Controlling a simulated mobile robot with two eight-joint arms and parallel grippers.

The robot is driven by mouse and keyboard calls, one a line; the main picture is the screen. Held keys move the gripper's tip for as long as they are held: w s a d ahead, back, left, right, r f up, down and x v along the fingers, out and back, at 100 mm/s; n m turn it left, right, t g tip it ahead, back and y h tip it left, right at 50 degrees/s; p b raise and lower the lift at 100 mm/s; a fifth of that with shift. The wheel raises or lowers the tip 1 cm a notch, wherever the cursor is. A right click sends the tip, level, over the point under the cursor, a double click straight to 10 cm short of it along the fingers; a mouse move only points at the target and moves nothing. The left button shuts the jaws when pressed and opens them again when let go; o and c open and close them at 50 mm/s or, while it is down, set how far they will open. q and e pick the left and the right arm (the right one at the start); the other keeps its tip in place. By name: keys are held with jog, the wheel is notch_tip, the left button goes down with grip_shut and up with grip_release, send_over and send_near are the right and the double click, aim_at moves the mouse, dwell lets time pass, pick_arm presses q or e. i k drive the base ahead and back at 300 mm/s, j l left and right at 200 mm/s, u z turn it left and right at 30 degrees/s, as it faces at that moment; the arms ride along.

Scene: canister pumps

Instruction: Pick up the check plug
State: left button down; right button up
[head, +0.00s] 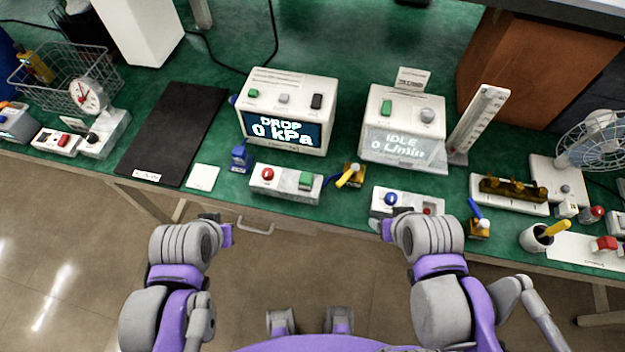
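No part in the head view is readable as a check plug by its label. Small loose-looking parts include a blue block-shaped fitting (240,158) left of the pressure box, and a red-capped piece (592,213) and a red-topped piece (605,243) at the far right. I cannot tell which is the plug. My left gripper (226,235) is in front of the bench edge, below the white and red-green button box. My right gripper (380,227) is at the bench edge below the blue-red button box. Both are away from these parts; their fingers are too hidden to judge.
A pressure box (285,85) reads "DROP 0 kPa"; a flow box (400,110) reads "IDLE 0 L/min". Brass valves with yellow (352,176) and blue (478,226) handles stand near the front. A black mat (175,130), wire basket (60,75) and fan (597,140) flank them. Green bench shows between.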

aim_at(306, 178)
jog(key=j+z, duration=0.2)
jog(key=j, duration=0.25)
jog(key=k+j+z, duration=0.2)
jog(key=j, duration=0.25)
jog(key=k+j+z, duration=0.15)
jog(key=j, duration=0.35)
